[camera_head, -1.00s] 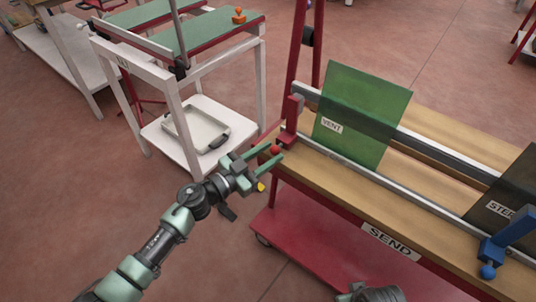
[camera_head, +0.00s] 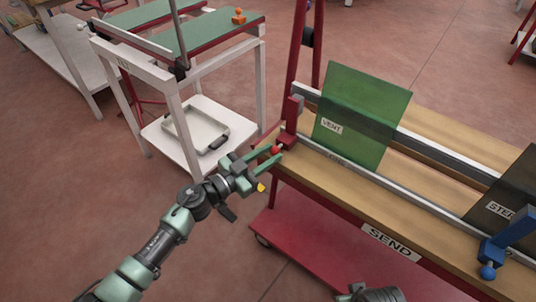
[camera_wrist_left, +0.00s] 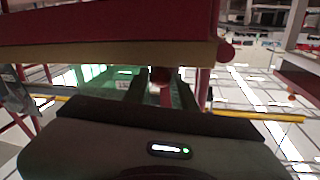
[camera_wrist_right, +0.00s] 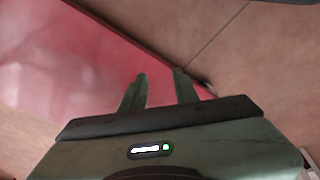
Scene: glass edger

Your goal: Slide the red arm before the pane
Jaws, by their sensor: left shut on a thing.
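The red arm (camera_head: 290,118) sits on the rail at the left end of the wooden bench, just left of the green pane (camera_head: 358,118) labelled VENT. It has a round red knob (camera_head: 276,149) at its near end. My left gripper (camera_head: 275,152) is shut on that knob, with a finger on each side. In the left wrist view the red knob (camera_wrist_left: 162,76) shows between the dark fingers. The pane stands upright. My right gripper (camera_wrist_right: 158,85) has its fingers apart and empty, over the red lower shelf and floor.
A blue arm (camera_head: 508,236) with a blue knob and a dark pane (camera_head: 518,190) stand at the right end of the bench. A rail (camera_head: 420,205) runs along the bench. A red shelf (camera_head: 330,250) lies below. A white table (camera_head: 215,75) stands at the back left.

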